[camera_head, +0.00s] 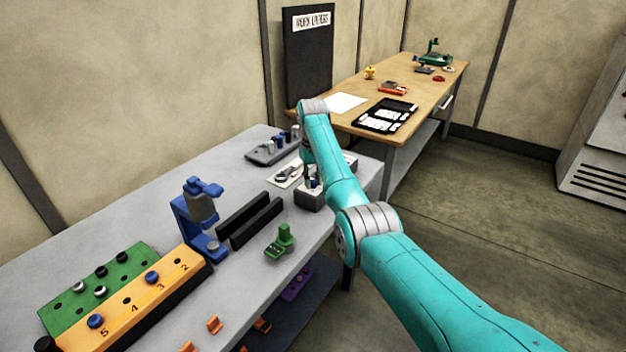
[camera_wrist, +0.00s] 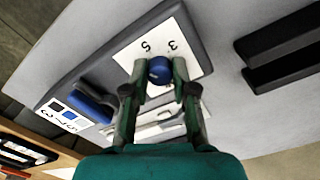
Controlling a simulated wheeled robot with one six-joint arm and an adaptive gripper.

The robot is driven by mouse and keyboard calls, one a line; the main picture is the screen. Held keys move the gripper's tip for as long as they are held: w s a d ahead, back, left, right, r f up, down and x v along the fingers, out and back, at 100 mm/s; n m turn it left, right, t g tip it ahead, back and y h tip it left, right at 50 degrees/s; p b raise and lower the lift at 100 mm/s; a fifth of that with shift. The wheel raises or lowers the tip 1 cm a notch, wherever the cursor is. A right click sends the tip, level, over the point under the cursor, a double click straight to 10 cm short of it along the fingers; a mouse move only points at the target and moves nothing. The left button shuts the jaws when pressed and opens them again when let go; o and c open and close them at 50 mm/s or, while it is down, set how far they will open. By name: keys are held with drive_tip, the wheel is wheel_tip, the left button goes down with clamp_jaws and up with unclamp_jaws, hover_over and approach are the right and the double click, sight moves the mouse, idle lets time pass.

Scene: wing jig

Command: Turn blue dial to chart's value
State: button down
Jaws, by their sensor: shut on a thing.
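The blue dial (camera_wrist: 159,70) sits on a white card (camera_wrist: 163,38) marked with the figures 5 and 3, on a grey box (camera_wrist: 97,52). My gripper (camera_wrist: 160,80) reaches over it, one finger at each side, and is shut on the dial. The dial's pointer is too small to read surely. A smaller white card (camera_wrist: 68,115) with figures and blue squares lies beside a blue block (camera_wrist: 95,104) at the left of the wrist view; its figures are hard to read. In the head view my arm covers much of this area, including the dial.
On the grey bench (camera_head: 150,225) stand a blue clamp-like fixture (camera_head: 200,215), black rails (camera_head: 248,222), a green part (camera_head: 280,242) and an orange numbered block (camera_head: 135,305). A wooden table (camera_head: 410,75) with a black tray (camera_head: 386,115) is behind. Floor is clear at right.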

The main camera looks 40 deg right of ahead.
sight(313, 181)
drive_tip(key=n, duration=0.5)
drive_tip(key=shift+n, duration=0.4)
idle(0.3)
drive_tip(key=c, duration=0.9)
unclamp_jaws()
drive_tip(key=shift+r, duration=0.15)
wheel_tip(313, 181, up, 7)
drive_tip(key=shift+r, duration=0.15)
